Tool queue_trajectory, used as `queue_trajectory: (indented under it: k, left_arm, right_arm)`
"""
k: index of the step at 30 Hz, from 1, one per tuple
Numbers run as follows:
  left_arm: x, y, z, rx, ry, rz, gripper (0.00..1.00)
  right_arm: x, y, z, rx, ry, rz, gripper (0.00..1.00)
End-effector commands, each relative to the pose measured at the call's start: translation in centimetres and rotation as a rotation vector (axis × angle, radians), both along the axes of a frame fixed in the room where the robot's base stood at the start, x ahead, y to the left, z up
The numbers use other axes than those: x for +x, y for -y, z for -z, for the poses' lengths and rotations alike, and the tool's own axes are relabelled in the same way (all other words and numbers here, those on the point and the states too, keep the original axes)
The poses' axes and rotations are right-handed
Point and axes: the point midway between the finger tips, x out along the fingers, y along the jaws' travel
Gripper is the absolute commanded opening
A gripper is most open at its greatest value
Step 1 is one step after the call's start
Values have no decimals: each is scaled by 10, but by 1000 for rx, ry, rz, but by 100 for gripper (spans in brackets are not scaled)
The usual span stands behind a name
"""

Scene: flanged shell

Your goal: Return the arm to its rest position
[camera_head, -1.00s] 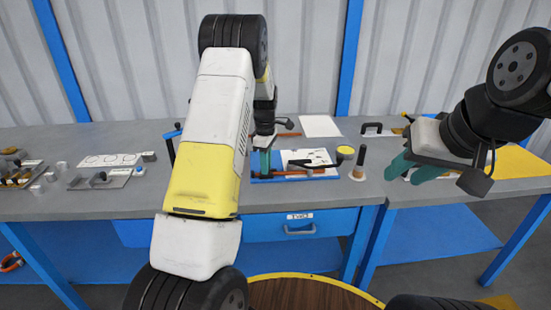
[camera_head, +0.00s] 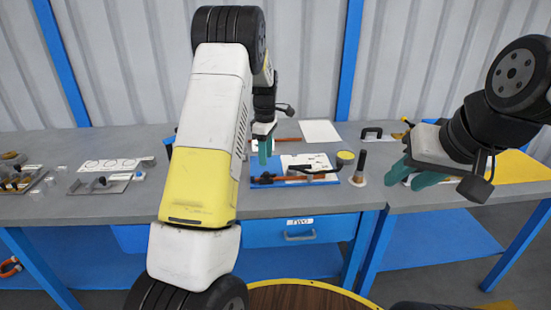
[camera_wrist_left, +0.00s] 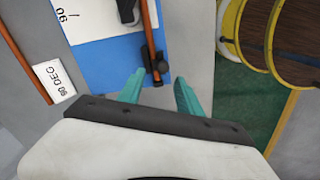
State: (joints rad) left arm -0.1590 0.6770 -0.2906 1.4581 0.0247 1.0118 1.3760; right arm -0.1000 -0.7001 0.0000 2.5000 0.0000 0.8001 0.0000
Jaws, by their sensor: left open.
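My left arm (camera_head: 205,150) reaches in from the left over the bench. Its gripper (camera_head: 264,150) has teal fingers that hang above the bench near the blue board (camera_head: 262,181).
A grey bench (camera_head: 100,206) spans the view. A black-handled upright tool (camera_head: 360,168), a yellow round piece (camera_head: 345,156) and a white sheet (camera_head: 320,131) are near the board. Small parts on grey plates (camera_head: 100,185) lie at the left. A blue drawer (camera_head: 270,232) is below.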

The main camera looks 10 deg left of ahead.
Motion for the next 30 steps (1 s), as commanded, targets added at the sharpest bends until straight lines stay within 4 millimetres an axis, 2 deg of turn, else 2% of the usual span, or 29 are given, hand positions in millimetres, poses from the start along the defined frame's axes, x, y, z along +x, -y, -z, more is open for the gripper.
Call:
queue_trajectory:
  k: [5, 15, 19, 23, 27, 30]
  left_arm:
    - [0, 0, -15, 1, 0, 0, 42]
    - [-1, 0, -18, -1, 1, 2, 42]
    - [-10, 1, -37, -18, 25, 50, 42]
    - [-38, 3, -78, -52, 85, 185, 42]
    - [-83, 10, -125, -77, 174, 390, 42]
    - [-118, 16, -152, -77, 241, 544, 42]
  right_arm:
    - [0, 0, 0, 0, 0, 0, 36]
    - [0, 0, 0, 0, 0, 0, 36]
    - [0, 0, 0, 0, 0, 0, 36]
    - [0, 0, 0, 0, 0, 0, 36]
    - [0, 0, 0, 0, 0, 0, 36]
    - [0, 0, 0, 0, 0, 0, 36]
